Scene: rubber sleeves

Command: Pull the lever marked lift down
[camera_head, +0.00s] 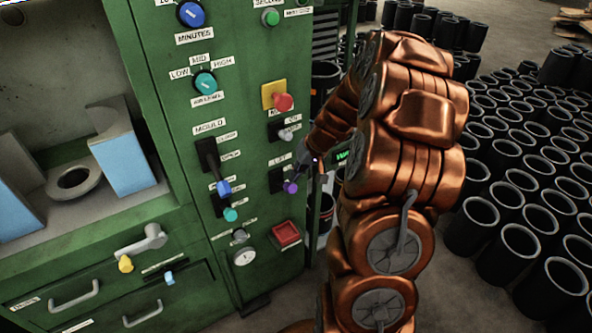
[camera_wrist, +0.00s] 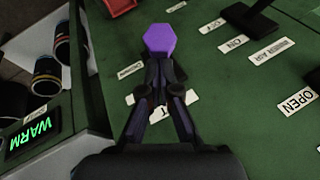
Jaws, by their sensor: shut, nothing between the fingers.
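The lift lever ends in a purple knob (camera_head: 290,186) and sits on the green panel under a small label that looks like LIFT. In the wrist view the purple knob (camera_wrist: 159,36) shows just beyond my fingertips. My gripper (camera_wrist: 158,82) is shut and empty, its fingers together close to the knob; I cannot tell whether they touch it. My fingers partly cover a white label (camera_wrist: 189,97) and the lever's shaft. In the head view my gripper (camera_head: 306,163) is small and dark, just above and to the right of the knob.
A red mushroom button (camera_head: 283,102) and a grey-tipped switch (camera_head: 286,134) sit above the lever. A red square button (camera_head: 286,233) is below. Black sleeves (camera_head: 518,240) crowd the floor at right.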

